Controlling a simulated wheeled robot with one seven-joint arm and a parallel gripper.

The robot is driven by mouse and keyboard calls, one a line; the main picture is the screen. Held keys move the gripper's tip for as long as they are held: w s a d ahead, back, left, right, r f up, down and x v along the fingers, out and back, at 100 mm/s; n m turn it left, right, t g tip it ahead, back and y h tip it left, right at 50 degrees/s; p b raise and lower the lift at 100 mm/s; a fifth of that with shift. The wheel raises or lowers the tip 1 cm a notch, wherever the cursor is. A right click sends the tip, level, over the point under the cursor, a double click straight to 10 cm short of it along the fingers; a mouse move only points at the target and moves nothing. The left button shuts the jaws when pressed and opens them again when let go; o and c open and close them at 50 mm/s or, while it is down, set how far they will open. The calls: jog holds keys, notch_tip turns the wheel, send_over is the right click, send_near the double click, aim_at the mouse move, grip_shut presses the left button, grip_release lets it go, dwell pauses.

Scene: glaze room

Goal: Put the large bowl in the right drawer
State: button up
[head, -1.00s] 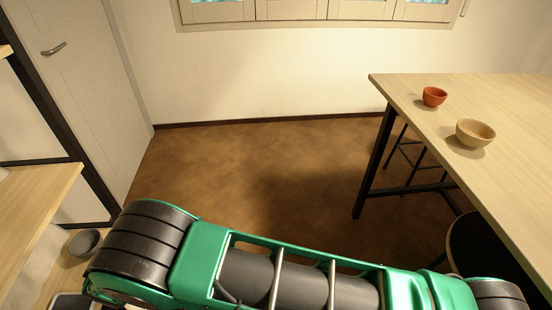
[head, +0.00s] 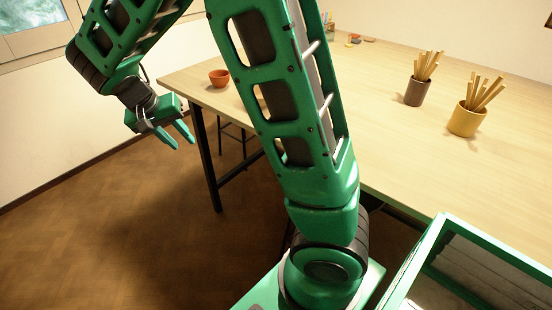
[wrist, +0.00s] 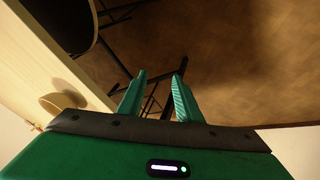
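A tan bowl (wrist: 57,104) stands on the wooden table in the wrist view, at the left, partly cut off by my gripper's body. In the head view my arm hides the place where it stood earlier. A smaller red-orange bowl (head: 219,77) is on the table's far left corner in the head view. My gripper (head: 182,140) is open and empty, in the air left of the table, apart from both bowls. Its two fingers (wrist: 162,70) are spread in the wrist view with nothing between them. No drawer can be made out.
The wooden table (head: 385,140) fills the right. On it stand a dark cup (head: 414,92) and a yellow cup (head: 466,119), both holding sticks. Small coloured items (head: 354,39) lie at the back. The floor (head: 110,215) left of the table is open.

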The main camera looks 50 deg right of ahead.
jog(key=s+d+r+g+y, duration=0.1)
jog(key=s+d+r+y, duration=0.1)
jog(key=s+d, duration=0.7)
jog(key=s+d+r+g+y, duration=0.15)
jog(key=s+d, duration=0.35)
jog(key=s, duration=0.8)
jog(key=s+t+y, duration=0.1)
jog(key=s, duration=0.9)
jog(key=shift+s+a, duration=0.15)
jog(key=shift+s, duration=0.05)
jog(key=shift+w+f, duration=0.25)
jog(key=shift+w, duration=0.4)
